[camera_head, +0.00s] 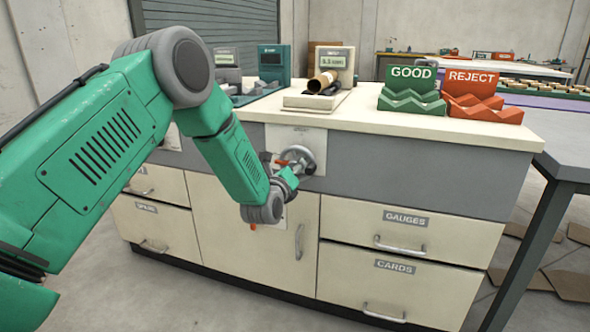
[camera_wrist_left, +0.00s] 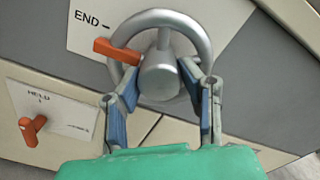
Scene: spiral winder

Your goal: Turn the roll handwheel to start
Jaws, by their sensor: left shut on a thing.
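The grey metal handwheel (camera_head: 304,157) is on the front panel of the cream and grey bench, below the counter edge. It has a ring, a thick hub and an orange pointer. In the left wrist view the handwheel (camera_wrist_left: 160,17) fills the upper middle, and the orange pointer (camera_wrist_left: 115,50) points left, below the printed word END. My left gripper (camera_head: 287,172) is at the wheel. In the wrist view its fingers (camera_wrist_left: 160,80) are on both sides of the hub, shut on it. My arm hides part of the panel. My right gripper is not in view.
A HELD plate (camera_wrist_left: 50,115) with an orange lever (camera_wrist_left: 32,127) is at lower left in the wrist view. On the counter are a device with a brown roll (camera_head: 318,84), a green GOOD rack (camera_head: 411,100) and a red REJECT rack (camera_head: 484,112). Drawers (camera_head: 400,230) are below.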

